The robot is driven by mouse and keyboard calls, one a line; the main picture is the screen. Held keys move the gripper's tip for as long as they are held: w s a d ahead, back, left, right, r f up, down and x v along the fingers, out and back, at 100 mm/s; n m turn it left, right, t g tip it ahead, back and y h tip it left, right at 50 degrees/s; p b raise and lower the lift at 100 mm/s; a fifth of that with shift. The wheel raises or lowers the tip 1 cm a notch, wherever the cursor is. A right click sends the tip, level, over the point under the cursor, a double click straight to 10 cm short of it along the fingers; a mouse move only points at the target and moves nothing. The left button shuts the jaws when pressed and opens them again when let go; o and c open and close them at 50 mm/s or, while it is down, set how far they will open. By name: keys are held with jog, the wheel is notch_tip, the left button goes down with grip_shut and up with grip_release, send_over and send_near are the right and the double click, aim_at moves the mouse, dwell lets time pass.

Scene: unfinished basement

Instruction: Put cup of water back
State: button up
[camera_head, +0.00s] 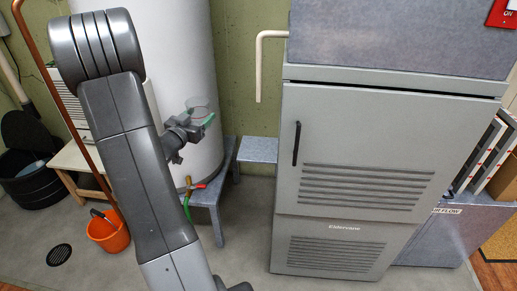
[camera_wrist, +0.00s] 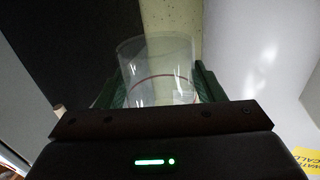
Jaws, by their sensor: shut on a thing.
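A clear see-through cup (camera_wrist: 158,62) stands between the two green-lined fingers of my gripper (camera_wrist: 160,88) in the wrist view. My gripper is shut on it. In the head view the cup (camera_head: 197,103) is a faint outline at my gripper (camera_head: 203,122), in front of the white tank and well above the floor. A thin reddish line crosses the cup in the wrist view. I cannot tell how much water is inside.
A grey cabinet (camera_head: 352,150) with a black handle stands at right. The white tank (camera_head: 185,60) stands behind my arm on a grey stand (camera_head: 209,194). A small grey table (camera_head: 257,149) is between them. An orange bucket (camera_head: 108,232) sits at left; central floor is clear.

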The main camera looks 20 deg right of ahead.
send_over(258, 148)
notch_tip(258, 148, down, 2)
jog(key=shift+a+f+b, duration=0.1)
jog(key=shift+f+b, duration=0.1)
jog(key=shift+b, duration=0.15)
jog(key=shift+f, duration=1.95)
jog(key=shift+s+f, duration=0.15)
jog(key=shift+f, duration=0.2)
jog(key=shift+f+b, duration=0.2)
jog(key=shift+b, duration=0.3)
jog(key=o, duration=1.1)
jog(key=shift+r+p, duration=0.2)
jog(key=shift+p, duration=0.1)
